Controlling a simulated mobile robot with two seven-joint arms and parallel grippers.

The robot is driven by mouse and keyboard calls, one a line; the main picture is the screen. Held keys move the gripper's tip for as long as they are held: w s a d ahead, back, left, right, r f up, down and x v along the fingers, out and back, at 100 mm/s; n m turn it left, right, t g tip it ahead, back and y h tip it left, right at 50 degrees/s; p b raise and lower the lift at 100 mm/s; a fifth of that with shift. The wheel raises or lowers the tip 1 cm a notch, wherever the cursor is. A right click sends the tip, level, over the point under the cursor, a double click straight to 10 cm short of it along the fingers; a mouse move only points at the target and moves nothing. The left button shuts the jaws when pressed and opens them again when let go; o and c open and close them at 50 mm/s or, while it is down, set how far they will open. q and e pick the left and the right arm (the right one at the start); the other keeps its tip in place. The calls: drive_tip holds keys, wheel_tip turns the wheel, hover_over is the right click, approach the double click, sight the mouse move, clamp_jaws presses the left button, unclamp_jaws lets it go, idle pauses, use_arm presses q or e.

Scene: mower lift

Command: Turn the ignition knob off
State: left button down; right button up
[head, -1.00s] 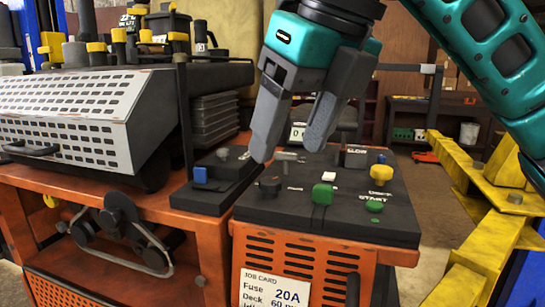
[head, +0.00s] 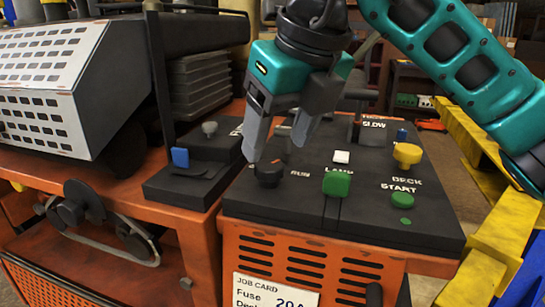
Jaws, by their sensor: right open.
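The ignition knob (head: 268,174) is a small black round knob with an orange mark on top. It sits at the left of the black control panel (head: 340,222), beside a label that reads RUN. My right gripper (head: 275,150), teal with grey fingers, points down just above and behind the knob. Its fingers are apart with nothing between them. The left fingertip is close to the knob's upper left; I cannot tell whether it touches. The fingers hide part of the panel behind. My left gripper is not in view.
The panel also bears a green switch (head: 337,184), a white lamp button (head: 341,157), a yellow deck knob (head: 407,155) and a green start button (head: 402,201). A blue switch (head: 180,157) and grey knob (head: 209,129) stand on the left box. A yellow frame (head: 466,140) is at right.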

sight(270, 165)
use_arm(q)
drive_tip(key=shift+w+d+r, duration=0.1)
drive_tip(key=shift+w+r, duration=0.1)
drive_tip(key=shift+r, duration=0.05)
use_arm(e)
drive_tip(key=shift+x, duration=2.2)
drive_tip(key=shift+c, duration=0.2)
drive_tip(key=c, duration=1)
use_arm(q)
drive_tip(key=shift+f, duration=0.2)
